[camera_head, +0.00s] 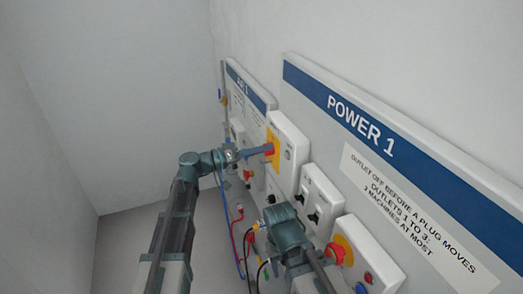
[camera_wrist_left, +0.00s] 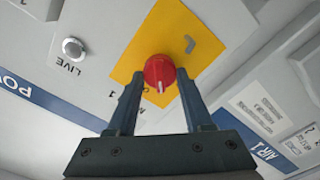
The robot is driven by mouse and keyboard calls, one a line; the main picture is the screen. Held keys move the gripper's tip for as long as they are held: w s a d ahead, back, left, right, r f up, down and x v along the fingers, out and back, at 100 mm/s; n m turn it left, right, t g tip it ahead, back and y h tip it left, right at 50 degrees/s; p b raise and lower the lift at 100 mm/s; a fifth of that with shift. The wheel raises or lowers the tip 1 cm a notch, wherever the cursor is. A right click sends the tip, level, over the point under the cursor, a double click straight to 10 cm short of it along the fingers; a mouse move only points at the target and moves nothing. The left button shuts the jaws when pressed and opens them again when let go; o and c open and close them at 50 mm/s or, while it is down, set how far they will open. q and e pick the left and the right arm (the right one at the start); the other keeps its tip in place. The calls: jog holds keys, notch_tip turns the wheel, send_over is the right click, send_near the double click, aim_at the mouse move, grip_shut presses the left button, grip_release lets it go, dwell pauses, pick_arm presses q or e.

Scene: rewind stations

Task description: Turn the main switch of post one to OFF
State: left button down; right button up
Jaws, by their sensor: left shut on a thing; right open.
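The main switch is a red round knob (camera_wrist_left: 158,71) on a yellow plate (camera_wrist_left: 133,60), in the left wrist view. A white mark on the knob points toward the bottom of that view. In the head view the switch's white box (camera_head: 291,146) is on the wall panel, left of the POWER 1 sign. My left gripper (camera_head: 264,150) is shut on the red knob, one finger at each side. The position lettering around the knob is mostly hidden or unreadable. My right gripper (camera_head: 279,226) is lower, open, in front of the panel and away from this knob.
A white outlet box (camera_head: 320,198) is below the switch. Another red knob (camera_head: 336,253) on a yellow plate is lower right. The AIR 1 panel (camera_head: 247,84) is beyond. Red, blue and dark cables (camera_head: 238,232) hang at lower left. A round LIVE lamp (camera_wrist_left: 74,48) is beside the switch.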

pick_arm(q)
jog(key=shift+f+n, duration=0.15)
jog(key=shift+n, duration=4.45)
jog(key=shift+c, duration=1.5)
grip_release()
